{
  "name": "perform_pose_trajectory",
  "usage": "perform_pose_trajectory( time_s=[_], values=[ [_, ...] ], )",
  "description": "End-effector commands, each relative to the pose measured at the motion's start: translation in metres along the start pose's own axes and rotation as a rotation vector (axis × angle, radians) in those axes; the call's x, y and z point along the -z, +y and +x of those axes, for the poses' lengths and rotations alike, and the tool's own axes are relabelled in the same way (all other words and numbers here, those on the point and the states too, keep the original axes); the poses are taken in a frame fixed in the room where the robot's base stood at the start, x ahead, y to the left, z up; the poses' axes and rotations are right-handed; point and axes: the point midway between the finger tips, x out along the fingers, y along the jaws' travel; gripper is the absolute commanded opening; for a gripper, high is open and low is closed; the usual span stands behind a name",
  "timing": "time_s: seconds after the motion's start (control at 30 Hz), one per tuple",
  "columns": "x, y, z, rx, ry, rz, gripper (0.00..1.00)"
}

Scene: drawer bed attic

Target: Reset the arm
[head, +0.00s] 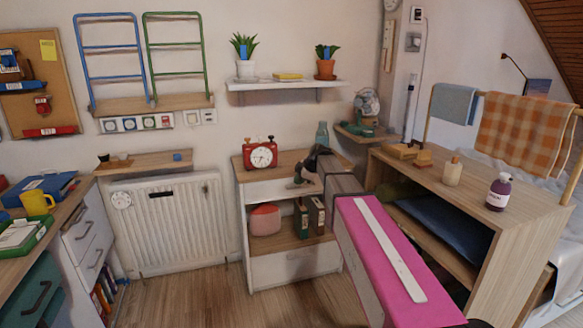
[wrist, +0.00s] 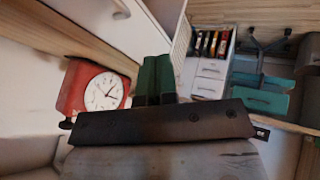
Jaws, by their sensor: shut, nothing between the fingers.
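My gripper (head: 299,182) is in front of the small shelf cabinet (head: 270,189) in the head view, just right of and below the red alarm clock (head: 261,156). My pink arm link reaches up to it from the lower right. In the wrist view the two green fingers of my gripper (wrist: 154,78) lie side by side, shut and empty. The alarm clock (wrist: 98,90) shows there to their left, apart from them. My arm hides part of the cabinet's right side.
A wooden unit (head: 480,212) at the right bears a purple bottle (head: 499,192) and a pale bottle (head: 453,171). A desk with a yellow mug (head: 38,201) is at the left. A radiator (head: 172,222) is on the back wall. Open floor (head: 195,298) lies before the radiator.

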Motion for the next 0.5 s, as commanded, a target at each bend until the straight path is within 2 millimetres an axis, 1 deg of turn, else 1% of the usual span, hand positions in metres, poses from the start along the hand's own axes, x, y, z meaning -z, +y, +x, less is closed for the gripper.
perform_pose_trajectory(
  time_s=[0.03,0.07,0.23,0.27,0.3,0.37,0.4,0.47,0.5],
  values=[
    [-0.011,-0.023,0.002,0.016,-0.021,0.066,0.00],
    [-0.018,-0.035,0.004,0.024,-0.037,0.112,0.00],
    [-0.061,-0.114,0.012,0.066,-0.153,0.441,0.00],
    [-0.069,-0.128,0.013,0.069,-0.177,0.503,0.00],
    [-0.079,-0.148,0.013,0.073,-0.210,0.588,0.00],
    [-0.094,-0.178,0.013,0.074,-0.261,0.713,0.00],
    [-0.103,-0.198,0.013,0.073,-0.296,0.797,0.00],
    [-0.116,-0.228,0.011,0.066,-0.351,0.920,0.00],
    [-0.123,-0.247,0.009,0.058,-0.387,1.001,0.00]
  ],
)
